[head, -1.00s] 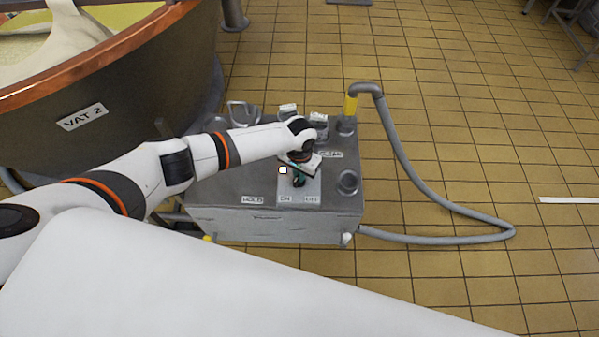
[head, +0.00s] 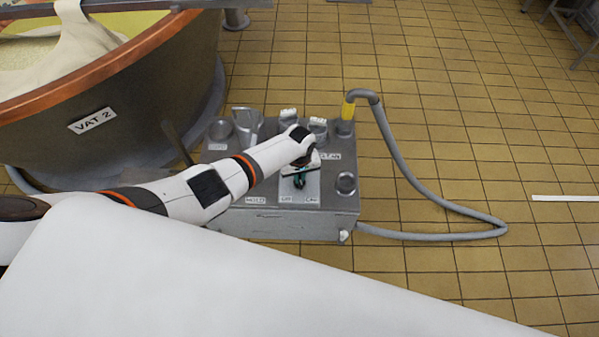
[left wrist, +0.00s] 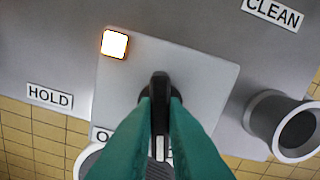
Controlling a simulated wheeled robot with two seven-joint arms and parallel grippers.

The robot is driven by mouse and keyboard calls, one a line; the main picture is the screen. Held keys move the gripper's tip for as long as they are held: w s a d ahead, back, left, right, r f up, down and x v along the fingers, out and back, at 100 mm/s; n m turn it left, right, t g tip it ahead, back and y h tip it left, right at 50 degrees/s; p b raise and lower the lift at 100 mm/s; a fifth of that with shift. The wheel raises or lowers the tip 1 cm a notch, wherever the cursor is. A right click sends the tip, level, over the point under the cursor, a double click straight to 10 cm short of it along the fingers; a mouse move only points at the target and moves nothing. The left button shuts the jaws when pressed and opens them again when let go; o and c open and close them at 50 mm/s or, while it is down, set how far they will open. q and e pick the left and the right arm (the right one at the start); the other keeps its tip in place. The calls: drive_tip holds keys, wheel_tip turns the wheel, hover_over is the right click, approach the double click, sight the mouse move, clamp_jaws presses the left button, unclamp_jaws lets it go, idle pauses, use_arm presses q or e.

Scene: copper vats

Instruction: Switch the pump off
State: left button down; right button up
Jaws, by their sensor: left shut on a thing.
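The pump's control box (head: 270,222) is a grey metal case beside the vat. A pale switch plate (head: 312,185) lies on its top and also shows in the left wrist view (left wrist: 205,70). A black switch lever (left wrist: 160,88) stands on the plate, pointing nearly straight up the picture. My left gripper (head: 299,181) is over the plate; its teal fingers (left wrist: 161,105) are shut on the lever, one on each side. A square lamp (left wrist: 114,44) at the plate's upper left glows white-orange. The labels below the lever are partly hidden by the fingers. My right gripper is out of view.
The HOLD label (left wrist: 49,96) and CLEAN label (left wrist: 273,13) flank the plate. A round metal socket (left wrist: 290,128) is at its right. A grey hose (head: 400,170) loops over the tiled floor. The copper-rimmed VAT 2 (head: 150,110) stands at left.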

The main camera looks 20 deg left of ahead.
use_arm(q)
drive_tip(key=shift+n+p, duration=0.4)
drive_tip(key=shift+n, duration=0.9)
drive_tip(key=c, duration=1.5)
unclamp_jaws()
drive_tip(key=shift+r+p, duration=2.35)
drive_tip(key=shift+r, duration=3.7)
